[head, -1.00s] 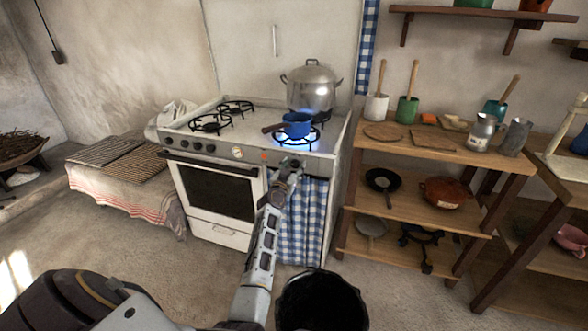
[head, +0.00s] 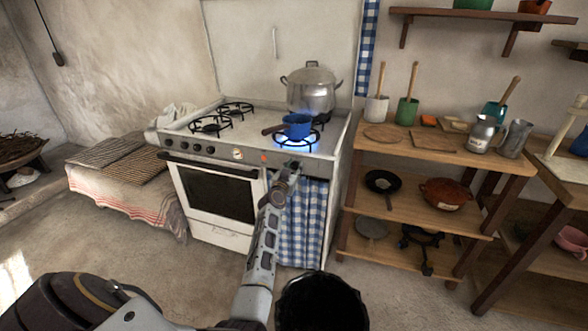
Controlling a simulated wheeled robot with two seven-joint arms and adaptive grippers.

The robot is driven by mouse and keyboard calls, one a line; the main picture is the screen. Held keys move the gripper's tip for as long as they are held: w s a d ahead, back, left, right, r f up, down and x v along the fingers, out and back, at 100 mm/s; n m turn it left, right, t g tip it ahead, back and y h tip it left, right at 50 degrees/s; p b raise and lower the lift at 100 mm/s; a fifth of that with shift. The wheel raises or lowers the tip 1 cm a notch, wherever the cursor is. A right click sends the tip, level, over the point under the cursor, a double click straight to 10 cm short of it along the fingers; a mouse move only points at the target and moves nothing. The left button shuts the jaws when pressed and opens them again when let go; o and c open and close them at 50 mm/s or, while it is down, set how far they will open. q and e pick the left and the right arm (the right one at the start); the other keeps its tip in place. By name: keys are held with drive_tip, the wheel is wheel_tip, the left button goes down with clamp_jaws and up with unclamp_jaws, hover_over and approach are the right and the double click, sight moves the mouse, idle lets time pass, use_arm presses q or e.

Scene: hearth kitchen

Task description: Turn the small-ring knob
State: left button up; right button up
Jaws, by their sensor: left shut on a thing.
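The white stove (head: 222,226) stands against the back wall, with a row of dark knobs (head: 184,145) on the left of its front panel. My left gripper (head: 292,165) is at the right part of that panel, below the lit burner. It is shut on a knob there, which the gripper mostly hides. A blue flame (head: 290,142) burns on the small front-right ring under a small blue pot (head: 297,125) with a dark handle. My right gripper is not in view.
A large lidded metal pot (head: 312,92) stands on the back-right burner. A blue checked curtain (head: 303,225) hangs under the panel. To the right, a wooden shelf unit (head: 420,213) holds pans, utensils and jugs. The floor before the stove is open.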

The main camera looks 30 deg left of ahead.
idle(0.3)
use_arm(q)
drive_tip(key=shift+n+p, duration=0.55)
drive_tip(key=shift+n, duration=0.55)
drive_tip(key=shift+n+p, duration=0.4)
drive_tip(key=shift+n, duration=0.6)
drive_tip(key=n+p, duration=0.1)
drive_tip(key=n, duration=0.2)
drive_tip(key=shift+n, duration=0.3)
drive_tip(key=n+p, duration=0.1)
drive_tip(key=n, duration=0.2)
drive_tip(key=shift+n+p, duration=0.3)
drive_tip(key=shift+n, duration=1.2)
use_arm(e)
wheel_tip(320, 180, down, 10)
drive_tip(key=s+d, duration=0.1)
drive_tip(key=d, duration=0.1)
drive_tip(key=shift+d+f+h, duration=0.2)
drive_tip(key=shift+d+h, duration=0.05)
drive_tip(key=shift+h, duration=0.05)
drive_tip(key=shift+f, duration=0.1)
use_arm(q)
drive_tip(key=o, duration=1)
drive_tip(key=shift+a, duration=0.1)
drive_tip(key=shift+o, duration=0.2)
